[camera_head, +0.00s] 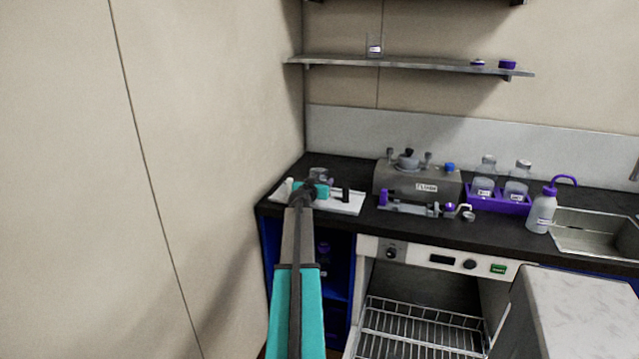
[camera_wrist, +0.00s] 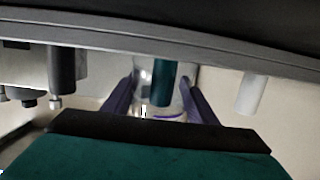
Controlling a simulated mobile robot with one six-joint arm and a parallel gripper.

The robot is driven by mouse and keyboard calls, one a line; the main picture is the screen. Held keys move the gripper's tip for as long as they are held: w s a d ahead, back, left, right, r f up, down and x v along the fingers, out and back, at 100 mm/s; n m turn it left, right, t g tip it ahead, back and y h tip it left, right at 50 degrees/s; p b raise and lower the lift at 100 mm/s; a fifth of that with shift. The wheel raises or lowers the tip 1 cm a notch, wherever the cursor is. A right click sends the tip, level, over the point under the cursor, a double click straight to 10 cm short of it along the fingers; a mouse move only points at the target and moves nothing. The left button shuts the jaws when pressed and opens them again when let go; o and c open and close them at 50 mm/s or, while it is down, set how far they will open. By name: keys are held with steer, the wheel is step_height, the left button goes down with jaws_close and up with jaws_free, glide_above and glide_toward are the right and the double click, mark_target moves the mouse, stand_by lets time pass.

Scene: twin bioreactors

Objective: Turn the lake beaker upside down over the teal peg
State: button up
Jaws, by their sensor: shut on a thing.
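My gripper (camera_head: 310,190) is over the white peg mat (camera_head: 340,207) at the left end of the counter. Its purple fingers (camera_wrist: 157,105) are shut on the clear lake beaker (camera_wrist: 186,90), one on each side. The beaker also shows, small, just behind my gripper in the head view (camera_head: 318,172). The teal peg (camera_wrist: 162,82) shows within the beaker's outline in the wrist view, where the scene looks inverted. I cannot tell whether the beaker is around the peg or in front of it. Its rim is not clear.
A black peg (camera_head: 346,194) and a white peg (camera_head: 288,186) stand on either side. A grey device (camera_head: 418,185), a purple rack (camera_head: 498,205) with bottles, a wash bottle (camera_head: 541,213) and a sink are to the right. A wall is close on the left.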

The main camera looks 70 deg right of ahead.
steer(key=shift+f+b, duration=0.3)
steer(key=shift+b, duration=0.15)
stand_by(0.5)
steer(key=o, duration=1.3)
steer(key=shift+c, duration=0.2)
steer(key=shift+a, duration=0.15)
steer(key=shift+b+v, duration=1.05)
steer(key=shift+v, duration=5.75)
